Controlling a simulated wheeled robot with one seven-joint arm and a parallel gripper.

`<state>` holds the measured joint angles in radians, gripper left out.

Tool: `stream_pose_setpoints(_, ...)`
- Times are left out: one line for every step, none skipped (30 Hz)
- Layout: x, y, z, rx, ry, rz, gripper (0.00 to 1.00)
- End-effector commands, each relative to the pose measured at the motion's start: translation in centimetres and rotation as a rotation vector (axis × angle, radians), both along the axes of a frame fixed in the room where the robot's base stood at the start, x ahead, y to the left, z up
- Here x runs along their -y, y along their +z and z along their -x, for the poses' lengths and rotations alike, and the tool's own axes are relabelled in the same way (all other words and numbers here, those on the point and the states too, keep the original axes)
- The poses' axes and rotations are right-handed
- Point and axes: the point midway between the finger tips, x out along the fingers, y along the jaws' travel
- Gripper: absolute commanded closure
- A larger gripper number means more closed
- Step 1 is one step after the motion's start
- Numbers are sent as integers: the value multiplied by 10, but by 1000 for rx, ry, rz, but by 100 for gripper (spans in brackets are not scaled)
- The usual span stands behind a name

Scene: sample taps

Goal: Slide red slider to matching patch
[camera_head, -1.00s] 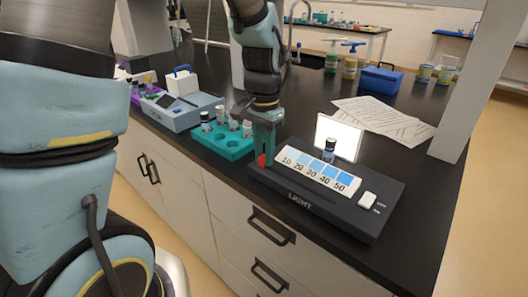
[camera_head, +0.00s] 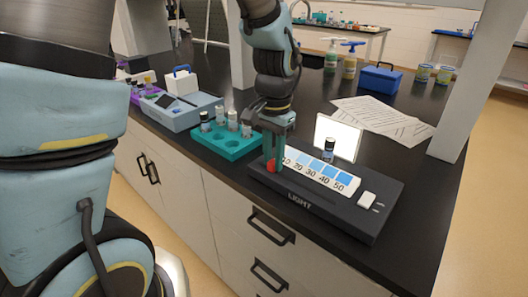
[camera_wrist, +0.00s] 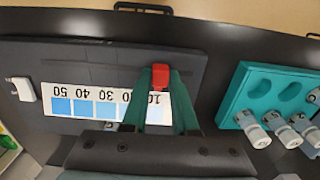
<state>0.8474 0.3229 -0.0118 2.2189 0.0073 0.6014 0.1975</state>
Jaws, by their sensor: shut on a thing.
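The red slider (camera_head: 272,166) is at the left end of the black light box (camera_head: 345,216). It also shows in the wrist view (camera_wrist: 160,75). My gripper (camera_head: 274,160) is shut on it, its green fingers on either side in the wrist view (camera_wrist: 160,85). A white scale strip (camera_wrist: 51,91) carries blue patches numbered 10 to 50. The slider is beside the 10 mark, and my fingers partly cover that end. A dark-capped vial (camera_head: 329,146) stands behind the strip, before a bright white panel (camera_head: 347,136). Its liquid colour is too small to tell.
A white switch (camera_head: 366,200) sits at the box's right end. A teal rack (camera_head: 222,146) with several vials stands close on the left, beside a blue-grey instrument (camera_head: 176,113). Papers (camera_head: 383,115) lie behind the panel. The strip's front side looks clear.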

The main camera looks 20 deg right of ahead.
Motion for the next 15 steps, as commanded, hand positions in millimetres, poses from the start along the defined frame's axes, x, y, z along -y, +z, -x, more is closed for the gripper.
stream_pose_setpoints(9, 1, 15, 1, -11, 2, 100)
stream_pose_setpoints(14, 1, 23, 1, -13, 3, 100)
stream_pose_setpoints(20, 1, 33, 1, -12, 3, 100)
stream_pose_setpoints(24, 1, 41, 1, -12, 3, 100)
stream_pose_setpoints(29, 1, 49, 1, -13, 3, 100)
stream_pose_setpoints(34, 1, 59, 1, -12, 3, 100)
stream_pose_setpoints(38, 1, 66, 1, -12, 3, 100)
stream_pose_setpoints(41, 0, 72, 1, -10, 4, 100)
stream_pose_setpoints(45, 0, 79, 1, -9, 4, 100)
stream_pose_setpoints(48, 0, 84, 2, -8, 3, 100)
stream_pose_setpoints(50, 0, 88, 2, -8, 3, 100)
stream_pose_setpoints(53, 0, 93, 2, -7, 3, 100)
stream_pose_setpoints(54, 0, 95, 2, -5, 4, 100)
stream_pose_setpoints(55, 0, 97, 2, -5, 4, 100)
stream_pose_setpoints(56, 1, 99, 2, -5, 4, 100)
